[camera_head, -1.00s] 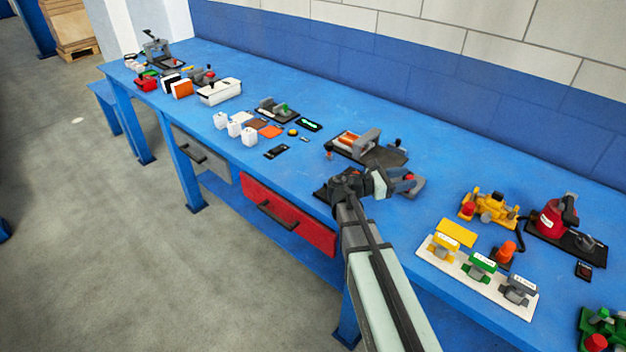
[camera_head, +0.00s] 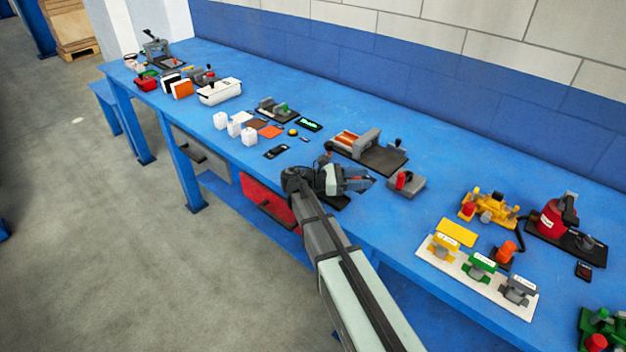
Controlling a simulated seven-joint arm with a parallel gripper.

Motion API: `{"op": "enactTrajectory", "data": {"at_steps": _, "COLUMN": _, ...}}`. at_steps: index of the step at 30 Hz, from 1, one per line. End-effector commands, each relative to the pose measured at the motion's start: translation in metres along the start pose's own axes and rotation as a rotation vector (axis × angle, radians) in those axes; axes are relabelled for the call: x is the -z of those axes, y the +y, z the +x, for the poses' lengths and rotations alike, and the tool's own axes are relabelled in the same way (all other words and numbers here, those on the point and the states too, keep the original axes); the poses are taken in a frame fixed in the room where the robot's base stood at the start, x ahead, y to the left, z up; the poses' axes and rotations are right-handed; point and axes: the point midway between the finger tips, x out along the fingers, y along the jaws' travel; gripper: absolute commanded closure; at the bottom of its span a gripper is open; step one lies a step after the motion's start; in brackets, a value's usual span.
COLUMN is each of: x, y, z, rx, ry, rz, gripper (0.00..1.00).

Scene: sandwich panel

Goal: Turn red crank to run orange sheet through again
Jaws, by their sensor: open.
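The roller machine (camera_head: 368,141) is a grey housing on a dark plate, at mid-bench in the head view. An orange sheet (camera_head: 346,138) lies at its left side. A small red part, apparently the crank (camera_head: 328,157), shows at the machine's front left corner, just above my gripper; its handle is mostly hidden. My gripper (camera_head: 366,184) is open, in front of the machine with its fingers pointing right. Nothing shows between the fingers. I cannot tell how far it is above the bench.
A grey block with a red lever (camera_head: 403,181) stands right of my gripper. A yellow device (camera_head: 489,208) and a white tray (camera_head: 455,264) with coloured blocks are further right. Orange and brown tiles and white containers (camera_head: 249,135) are to the left. Blue bench (camera_head: 440,150) behind is clear.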

Motion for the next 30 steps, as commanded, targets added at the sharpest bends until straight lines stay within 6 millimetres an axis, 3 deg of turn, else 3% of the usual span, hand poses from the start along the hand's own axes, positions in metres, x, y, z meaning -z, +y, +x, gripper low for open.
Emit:
{"op": "enactTrajectory", "data": {"at_steps": 18, "x": 0.008, "y": 0.014, "z": -0.099, "rx": -0.131, "ry": 0.061, "rz": 0.002, "gripper": 0.52}}
{"op": "enactTrajectory", "data": {"at_steps": 30, "x": 0.011, "y": 0.017, "z": -0.136, "rx": -0.193, "ry": 0.092, "rz": 0.002, "gripper": 0.52}}
